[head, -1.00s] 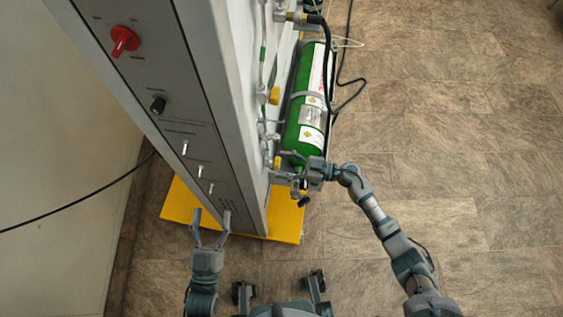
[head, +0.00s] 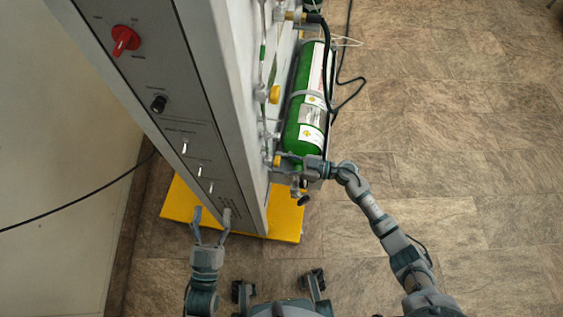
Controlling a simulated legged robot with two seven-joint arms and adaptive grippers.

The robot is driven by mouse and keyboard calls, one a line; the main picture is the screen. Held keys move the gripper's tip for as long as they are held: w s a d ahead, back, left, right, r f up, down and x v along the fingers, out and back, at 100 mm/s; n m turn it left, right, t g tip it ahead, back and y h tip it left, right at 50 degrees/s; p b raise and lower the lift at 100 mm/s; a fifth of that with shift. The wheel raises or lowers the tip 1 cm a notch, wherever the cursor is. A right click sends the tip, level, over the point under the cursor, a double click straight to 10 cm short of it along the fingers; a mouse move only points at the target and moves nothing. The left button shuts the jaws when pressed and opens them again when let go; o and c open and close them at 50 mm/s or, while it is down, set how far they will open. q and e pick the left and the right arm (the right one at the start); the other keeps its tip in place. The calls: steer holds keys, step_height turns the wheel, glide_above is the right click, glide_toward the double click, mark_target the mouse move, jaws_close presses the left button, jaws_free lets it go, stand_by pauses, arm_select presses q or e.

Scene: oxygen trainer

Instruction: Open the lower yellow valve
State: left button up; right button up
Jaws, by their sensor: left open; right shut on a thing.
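The lower yellow valve (head: 277,160) is a small yellow knob on the side of the grey cabinet, left of the green cylinder's lower end. Another yellow valve (head: 274,94) sits higher on the same side. My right gripper (head: 284,157) reaches in from the right, with its fingers at the lower yellow valve. It is shut on that valve; its fingertips partly hide the knob. My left gripper (head: 211,224) is open and empty in front of the cabinet's lower front panel.
The green cylinder (head: 306,118) stands beside the cabinet (head: 218,110), with a black hose (head: 341,108) near its right side. The cabinet rests on a yellow base (head: 285,218).

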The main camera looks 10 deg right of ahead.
arm_select(q)
steer(key=shift+w+a+f+g+y+p, duration=0.1)
steer(key=shift+f+g+y+p, duration=0.1)
steer(key=shift+f+g, duration=0.35)
steer(key=shift+w+f+g+y+p, duration=0.1)
steer(key=shift+f+g+p, duration=0.15)
steer(key=shift+f+g, duration=0.3)
steer(key=shift+w+a+f+g+y+p, duration=0.1)
steer(key=shift+f+g+p, duration=0.1)
steer(key=shift+f+g, duration=0.3)
arm_select(e)
steer(key=shift+w+d+n, duration=0.1)
steer(key=shift+n, duration=1.4)
steer(key=shift+w+n, duration=0.1)
steer(key=shift+n, duration=1.4)
arm_select(q)
steer(key=shift+f, duration=0.15)
arm_select(e)
steer(key=o, duration=1.1)
arm_select(q)
steer(key=shift+s, duration=0.15)
arm_select(e)
steer(key=shift+o, duration=0.2)
step_height(320, 180, up, 10)
